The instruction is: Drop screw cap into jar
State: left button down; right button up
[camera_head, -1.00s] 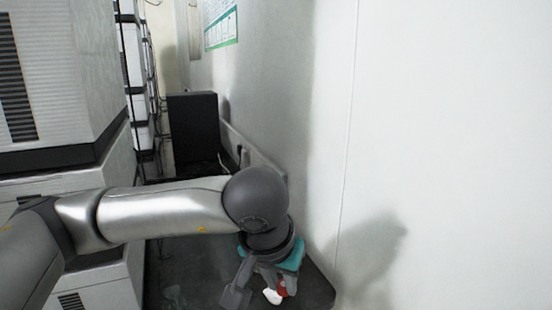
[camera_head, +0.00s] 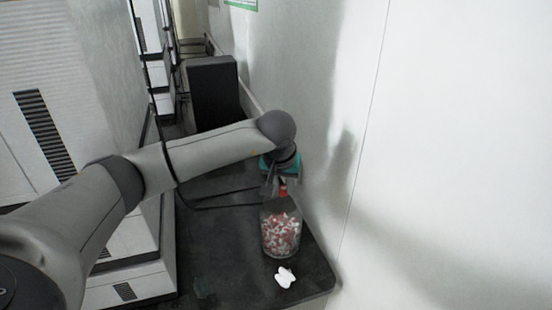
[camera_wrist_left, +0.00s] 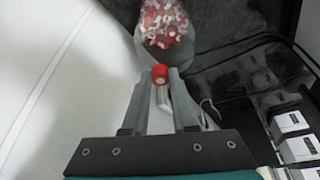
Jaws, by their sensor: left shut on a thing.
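My left gripper (camera_head: 277,184) is shut on the small red screw cap (camera_head: 283,191). In the left wrist view the cap (camera_wrist_left: 160,75) sits between the two fingertips (camera_wrist_left: 161,85). The clear jar (camera_head: 281,229) stands upright on the dark surface, holding many red and white pieces. In the head view the cap appears at the jar's top; its exact height over the mouth is hard to tell. In the left wrist view the jar (camera_wrist_left: 166,28) lies just beyond the fingertips. My right gripper is in neither view.
A white rounded item (camera_head: 285,277) lies on the dark surface (camera_head: 225,270) in front of the jar. A white wall (camera_head: 440,150) rises close on the right. A black box (camera_head: 213,92) stands farther back. White cabinets (camera_head: 75,90) stand on the left.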

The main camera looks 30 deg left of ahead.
pick_arm(q)
jog(key=w+a+f+b, duration=0.1)
jog(key=a+f+b, duration=0.1)
jog(key=f, duration=0.3)
jog(key=shift+a+f+n, duration=0.2)
jog(key=shift+a+n, duration=0.1)
jog(key=shift+a, duration=0.25)
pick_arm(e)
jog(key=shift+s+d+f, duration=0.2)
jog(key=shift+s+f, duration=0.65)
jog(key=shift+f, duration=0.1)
pick_arm(q)
jog(key=c, duration=0.6)
grip_release()
jog(key=p+v, duration=0.1)
jog(key=v, duration=1.4)
jog(key=shift+w+d+r, duration=0.1)
jog(key=shift+d+r, duration=0.05)
jog(key=shift+r, duration=0.05)
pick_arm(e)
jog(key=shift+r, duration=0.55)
